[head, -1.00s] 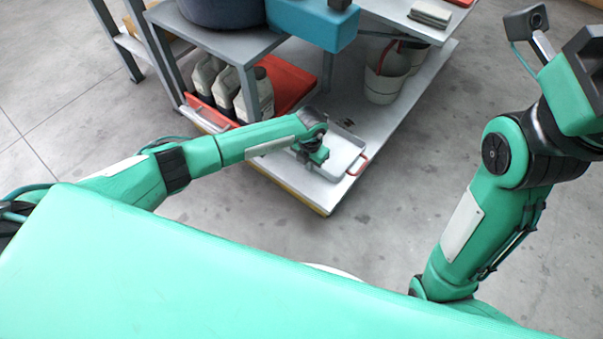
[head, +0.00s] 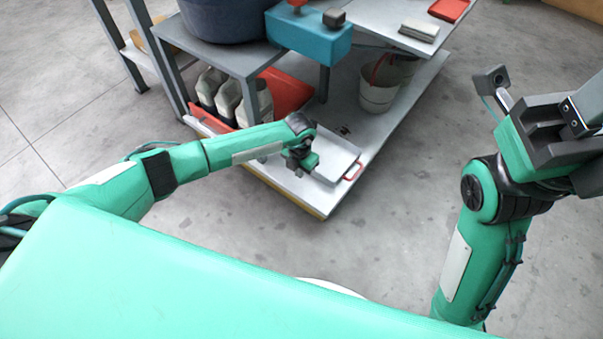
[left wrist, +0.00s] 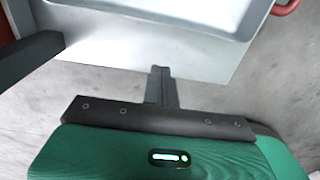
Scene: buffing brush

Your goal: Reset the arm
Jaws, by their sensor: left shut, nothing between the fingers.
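My left arm reaches in from the left, low over the trolley's bottom shelf (head: 325,200). My left gripper (head: 301,165) is at the near side of a pale tray (head: 340,163) with a red handle. In the left wrist view the left fingers (left wrist: 160,86) are together and empty, just short of the shelf edge, with the tray (left wrist: 170,22) beyond. I cannot tell from the pictures whether they touch anything. My right arm stands raised at the right, with its dark gripper (head: 553,125) at the picture's edge; its finger opening is not clear.
Several jugs (head: 228,97) and a red bin (head: 286,92) stand on the bottom shelf. A white bucket (head: 379,88) stands farther back. A teal box (head: 309,37) and a dark tub (head: 225,15) are above. The floor (head: 405,215) between my arms is clear.

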